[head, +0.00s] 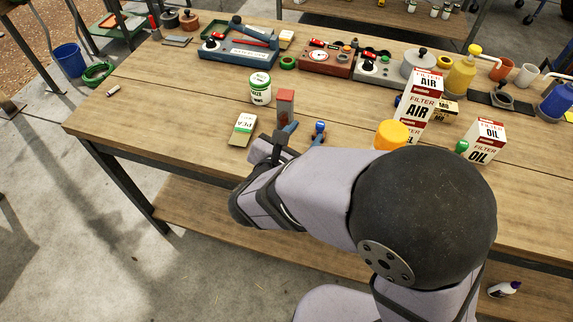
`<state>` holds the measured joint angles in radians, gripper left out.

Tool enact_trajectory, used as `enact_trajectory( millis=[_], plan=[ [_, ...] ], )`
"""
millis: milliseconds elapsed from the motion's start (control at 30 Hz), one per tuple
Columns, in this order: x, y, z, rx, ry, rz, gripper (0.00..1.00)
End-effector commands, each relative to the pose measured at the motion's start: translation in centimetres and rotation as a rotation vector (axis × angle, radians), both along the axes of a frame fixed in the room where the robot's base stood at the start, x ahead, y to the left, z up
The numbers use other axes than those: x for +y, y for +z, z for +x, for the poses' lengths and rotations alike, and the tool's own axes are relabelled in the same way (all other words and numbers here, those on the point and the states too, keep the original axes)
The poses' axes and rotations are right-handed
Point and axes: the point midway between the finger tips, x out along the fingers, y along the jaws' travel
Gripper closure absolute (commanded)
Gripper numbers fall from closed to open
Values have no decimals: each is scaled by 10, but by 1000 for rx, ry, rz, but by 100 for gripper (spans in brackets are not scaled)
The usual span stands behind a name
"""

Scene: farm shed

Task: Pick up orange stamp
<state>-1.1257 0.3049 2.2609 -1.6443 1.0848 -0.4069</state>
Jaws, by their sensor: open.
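I cannot make out a clearly orange stamp; it may be hidden by my arm or be one of the small things near my gripper. My gripper (275,142) is low over the front of the bench, seen from behind, and is open; its fingertips are partly hidden. Just beyond it stands an upright grey block with a red top (286,100). A small blue-knobbed item (319,130) stands to its right, and a green-knobbed one (461,147) is farther right. A yellow-orange round top (391,133) shows behind my arm.
AIR filter (420,103) and OIL filter (485,140) boxes stand right. Tools line the back. The wooden bench (150,105) is mostly clear at left.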

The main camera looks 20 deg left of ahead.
Motion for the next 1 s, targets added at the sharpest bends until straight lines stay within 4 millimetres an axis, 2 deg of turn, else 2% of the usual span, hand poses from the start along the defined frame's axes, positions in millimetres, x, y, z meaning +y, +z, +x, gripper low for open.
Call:
enact_trajectory(
  millis=[33,100,200,333,467,733,1000],
  plan=[
    [15,-19,-12,-7,60,-61,59],
    [29,-30,-22,-22,116,-123,59],
    [40,-42,-33,-41,163,-179,59],
    [44,-47,-38,-53,179,-205,59],
    [44,-48,-37,-55,180,-209,59],
    [43,-53,-19,-52,178,-208,59],
    [42,-55,-10,-53,177,-206,59]
  ],
)
